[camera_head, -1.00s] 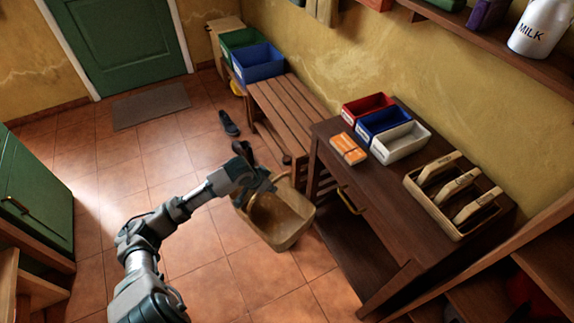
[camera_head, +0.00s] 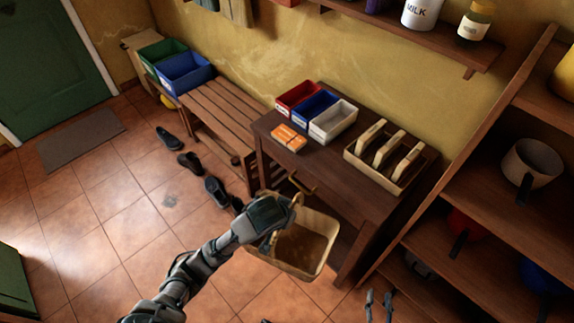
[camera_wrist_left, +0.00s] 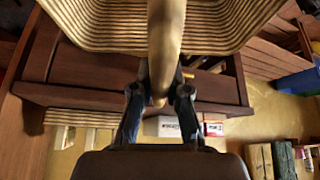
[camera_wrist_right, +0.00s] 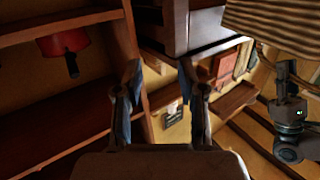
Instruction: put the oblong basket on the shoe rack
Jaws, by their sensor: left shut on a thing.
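The oblong tan basket (camera_head: 303,247) hangs by its handle from my left gripper (camera_head: 284,218), in front of the dark wooden table. In the left wrist view the fingers (camera_wrist_left: 160,95) are closed around the basket's handle (camera_wrist_left: 165,45), with its ribbed body (camera_wrist_left: 85,22) at the top. The basket's ribbed side also shows in the right wrist view (camera_wrist_right: 275,25). My right gripper (camera_head: 377,304) is at the bottom of the head view, apart from the basket. Its fingers (camera_wrist_right: 160,85) are spread and empty. The low slatted wooden bench (camera_head: 222,112) looks like the shoe rack; I cannot be certain.
The dark table (camera_head: 345,185) carries small bins and a wooden caddy (camera_head: 375,175). Blue (camera_head: 185,75) and green bins stand on the bench's far end. Several dark shoes (camera_head: 217,190) lie along its front. Tall shelves (camera_head: 480,200) stand at the right.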

